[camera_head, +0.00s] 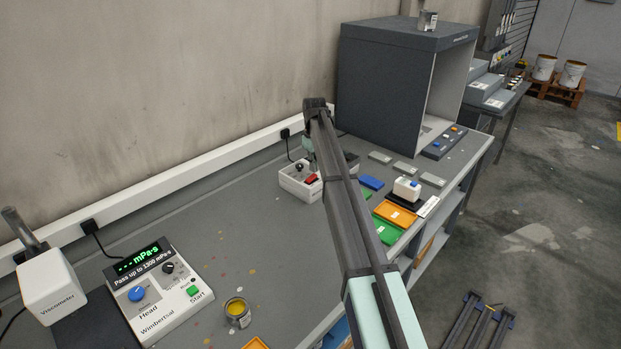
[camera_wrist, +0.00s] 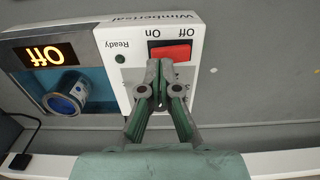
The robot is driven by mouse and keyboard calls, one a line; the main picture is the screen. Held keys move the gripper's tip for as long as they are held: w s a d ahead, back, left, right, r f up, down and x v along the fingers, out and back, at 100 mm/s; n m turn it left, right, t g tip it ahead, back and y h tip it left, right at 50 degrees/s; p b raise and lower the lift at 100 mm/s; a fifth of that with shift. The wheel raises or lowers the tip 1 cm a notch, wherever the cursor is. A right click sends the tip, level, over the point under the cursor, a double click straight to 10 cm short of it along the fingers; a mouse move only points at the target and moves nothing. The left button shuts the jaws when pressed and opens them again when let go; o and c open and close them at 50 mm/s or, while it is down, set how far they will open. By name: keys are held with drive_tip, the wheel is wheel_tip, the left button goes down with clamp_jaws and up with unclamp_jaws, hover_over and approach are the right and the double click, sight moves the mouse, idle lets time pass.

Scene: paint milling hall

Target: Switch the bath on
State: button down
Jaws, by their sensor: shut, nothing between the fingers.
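The bath is a white box (camera_head: 291,181) near the wall in the head view, partly behind my arm. In the wrist view its white panel (camera_wrist: 121,82) shows upside down, with a red rocker switch (camera_wrist: 170,52) labelled Off and On. Its lit display (camera_wrist: 46,54) reads "Off". The round Ready lamp (camera_wrist: 120,59) is dark green. A metal pot with blue contents (camera_wrist: 66,93) sits in the well. My gripper (camera_wrist: 159,64) is shut and empty, its tips right at the switch's lower edge in the wrist view. I cannot tell whether they touch it.
A viscometer control box (camera_head: 159,294) and an open yellow paint tin (camera_head: 237,312) stand at the near left. Right of the bath are blue, orange (camera_head: 394,214) and green pads and a small white device (camera_head: 407,189). A large grey booth (camera_head: 385,85) stands behind.

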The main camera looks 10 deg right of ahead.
sight(314, 175)
drive_tip(key=shift+f+b, duration=0.3)
drive_tip(key=shift+f, duration=0.9)
idle(0.6)
drive_tip(key=shift+r, duration=0.15)
drive_tip(key=shift+r+p, duration=1.7)
drive_tip(key=shift+r, duration=1.7)
